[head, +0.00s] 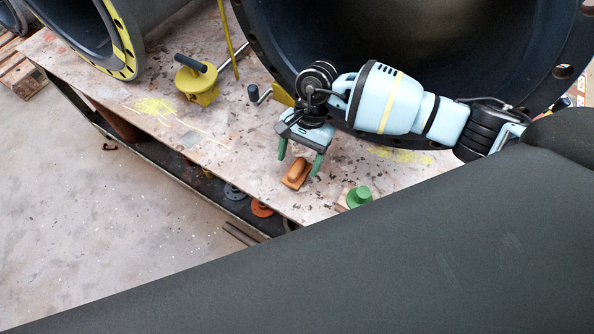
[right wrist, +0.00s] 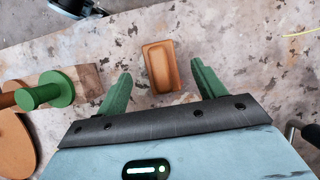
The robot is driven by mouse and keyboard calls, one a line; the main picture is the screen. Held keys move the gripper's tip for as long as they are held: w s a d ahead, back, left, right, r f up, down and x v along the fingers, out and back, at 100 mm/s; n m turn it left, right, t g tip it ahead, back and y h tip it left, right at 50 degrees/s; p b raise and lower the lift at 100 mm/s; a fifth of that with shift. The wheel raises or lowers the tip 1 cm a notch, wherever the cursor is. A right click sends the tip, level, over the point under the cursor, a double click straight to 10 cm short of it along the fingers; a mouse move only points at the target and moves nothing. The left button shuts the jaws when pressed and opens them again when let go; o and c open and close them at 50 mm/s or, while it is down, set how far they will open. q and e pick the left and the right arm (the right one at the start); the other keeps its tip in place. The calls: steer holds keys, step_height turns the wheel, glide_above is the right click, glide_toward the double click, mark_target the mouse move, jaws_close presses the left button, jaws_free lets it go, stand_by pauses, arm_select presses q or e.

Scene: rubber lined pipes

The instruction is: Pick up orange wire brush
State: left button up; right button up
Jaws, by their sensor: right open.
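The orange wire brush (head: 296,174) lies on the speckled work table (head: 225,165) near its front edge. It shows as an orange block in the right wrist view (right wrist: 161,66), and its bristles are hidden. My right gripper (head: 299,165) is open and points down at the brush. In the right wrist view its two green fingers (right wrist: 160,80) are spread, with the brush between and slightly ahead of them. I see no grip on the brush. My left gripper is not in view.
A green knobbed piece (head: 358,197) on a wooden block stands right of the brush. A large dark-lined pipe (head: 290,45) rises behind my right arm. A yellow tool with a black handle (head: 197,82) stands further left. Bare table lies left of the brush.

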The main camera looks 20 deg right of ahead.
mark_target(297, 167)
steer(key=b+x, duration=0.1)
steer(key=x, duration=0.3)
steer(key=shift+f, duration=0.4)
steer(key=shift+s+f, duration=0.1)
steer(key=shift+c, duration=0.9)
steer(key=c, duration=0.9)
